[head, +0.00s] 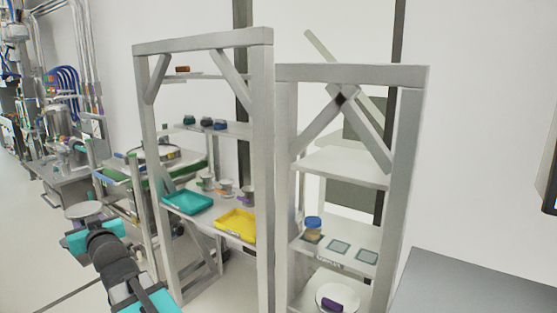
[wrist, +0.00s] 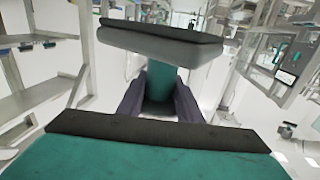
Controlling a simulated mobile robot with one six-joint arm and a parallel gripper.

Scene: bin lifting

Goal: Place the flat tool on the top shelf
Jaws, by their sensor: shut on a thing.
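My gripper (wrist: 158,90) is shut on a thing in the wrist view. In the head view my arm reaches up at the lower left, and I cannot make out the gripper's jaws there. The left rack's top shelf (head: 210,78) holds a small reddish-brown block (head: 182,69) at its left. The right rack's upper shelf (head: 345,168) is bare behind crossed braces.
Left rack: small dark jars (head: 205,123) on the middle shelf; a teal tray (head: 188,202) and yellow tray (head: 235,225) below. Right rack: a blue-lidded jar (head: 313,224) and a plate (head: 340,297) lower down. A grey table (head: 470,285) stands right. Floor is open at left.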

